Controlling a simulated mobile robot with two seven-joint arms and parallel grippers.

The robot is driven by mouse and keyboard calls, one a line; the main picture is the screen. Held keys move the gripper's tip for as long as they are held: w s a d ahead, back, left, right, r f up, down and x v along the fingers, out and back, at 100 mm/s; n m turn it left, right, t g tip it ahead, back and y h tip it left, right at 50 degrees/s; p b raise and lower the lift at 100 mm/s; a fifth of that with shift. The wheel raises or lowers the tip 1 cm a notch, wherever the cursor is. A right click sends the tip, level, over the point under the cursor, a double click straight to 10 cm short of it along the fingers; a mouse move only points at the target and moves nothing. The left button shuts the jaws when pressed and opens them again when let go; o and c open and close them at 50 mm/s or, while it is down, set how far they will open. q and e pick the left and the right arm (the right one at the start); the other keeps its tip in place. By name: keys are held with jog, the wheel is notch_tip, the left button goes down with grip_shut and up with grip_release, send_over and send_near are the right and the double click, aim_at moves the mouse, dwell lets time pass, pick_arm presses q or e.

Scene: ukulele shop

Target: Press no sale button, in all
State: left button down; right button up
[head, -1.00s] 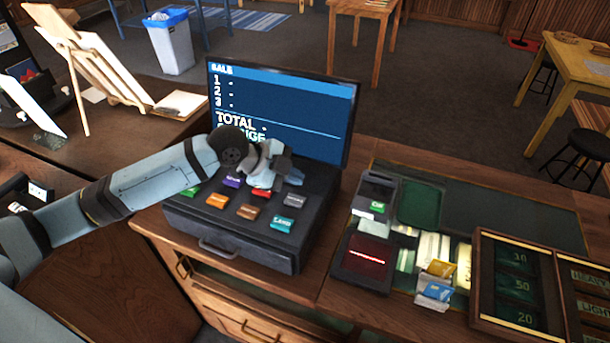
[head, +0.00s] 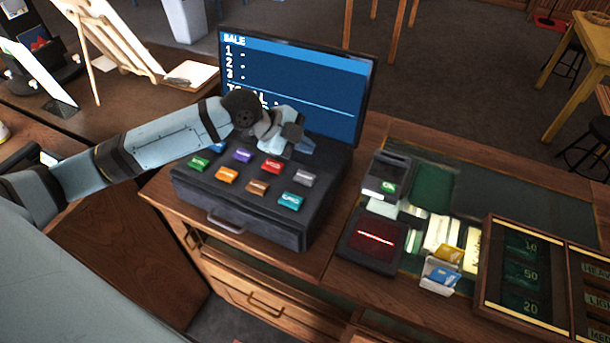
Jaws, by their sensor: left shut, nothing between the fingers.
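The cash register (head: 243,216) stands on the wooden counter, with a lit screen (head: 290,75) headed "SALE" with numbered lines. Its coloured buttons include a green one (head: 199,162), an orange one (head: 227,174), a brown one (head: 257,187), a teal one (head: 291,201), a purple one (head: 242,156), a red one (head: 271,166), a grey one (head: 303,178) and a partly hidden blue one (head: 217,146). Their labels are too small to tell which is no sale. My left gripper (head: 293,143) is shut and empty, above the back of the keypad, in front of the screen's lower part. My right gripper is not in view.
A card holder (head: 440,272) and a framed price board (head: 522,278) are further right. A wooden easel (head: 112,40) stands at the back left.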

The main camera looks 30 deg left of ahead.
pick_arm(q)
jog(key=b, duration=0.3)
send_over(304, 178)
notch_tip(304, 178, down, 5)
jog(key=shift+r, duration=0.2)
jog(key=shift+f+b, duration=0.55)
jog(key=shift+f, duration=0.6)
jog(key=shift+f, duration=0.2)
dwell(0.5)
jog(key=shift+f, duration=0.3)
